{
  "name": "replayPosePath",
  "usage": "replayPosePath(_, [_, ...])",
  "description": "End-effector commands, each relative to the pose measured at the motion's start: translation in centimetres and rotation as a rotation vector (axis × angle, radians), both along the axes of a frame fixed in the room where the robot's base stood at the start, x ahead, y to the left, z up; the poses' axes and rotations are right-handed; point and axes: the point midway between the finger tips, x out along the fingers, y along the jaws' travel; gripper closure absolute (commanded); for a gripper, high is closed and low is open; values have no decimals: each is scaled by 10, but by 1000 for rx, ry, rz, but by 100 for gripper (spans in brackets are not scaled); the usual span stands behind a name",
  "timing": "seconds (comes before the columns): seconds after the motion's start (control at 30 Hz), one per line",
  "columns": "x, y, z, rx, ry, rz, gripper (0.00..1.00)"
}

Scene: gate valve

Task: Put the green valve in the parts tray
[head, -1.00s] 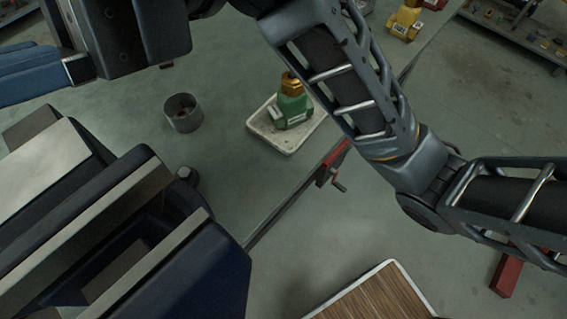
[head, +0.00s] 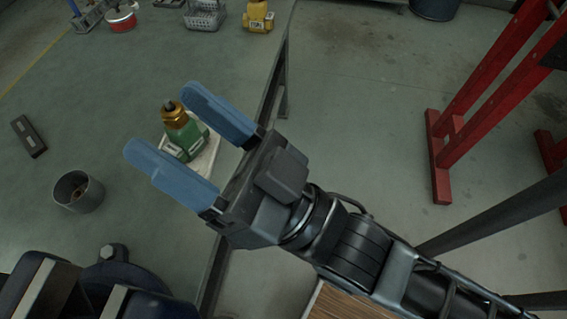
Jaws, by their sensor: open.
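The green valve (head: 187,137) with its brass top stands upright on the pale parts tray (head: 207,160) near the bench's right edge. My gripper (head: 158,120) has two blue fingers spread apart, with nothing between them that I can be sure is held. In the picture the valve shows between and beyond the fingers; contact cannot be seen. The fingers and gripper body hide part of the tray and the valve's lower side.
A grey metal cup (head: 78,191) and a dark block (head: 29,137) stand left on the bench. A vise (head: 108,266) fills the lower left. A yellow valve (head: 257,17), a wire basket (head: 205,14) and a red-and-white item (head: 121,16) are at the back. A red stand (head: 441,160) is at right.

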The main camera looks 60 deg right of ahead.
Motion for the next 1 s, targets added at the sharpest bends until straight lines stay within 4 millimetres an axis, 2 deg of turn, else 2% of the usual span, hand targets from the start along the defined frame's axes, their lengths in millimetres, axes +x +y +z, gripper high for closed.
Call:
replayPosePath(0.03, [-12,-6,-20,-4,90,-18,33])
replayPosePath(0.2, [-57,-32,-79,-56,373,-75,33])
replayPosePath(0.4, [-118,-63,-130,-158,672,-101,33])
replayPosePath(0.5, [-142,-75,-144,-204,773,-103,33])
replayPosePath(0.63, [-160,-84,-153,-241,847,-102,33])
replayPosePath(1.0, [-164,-86,-155,-251,866,-102,33])
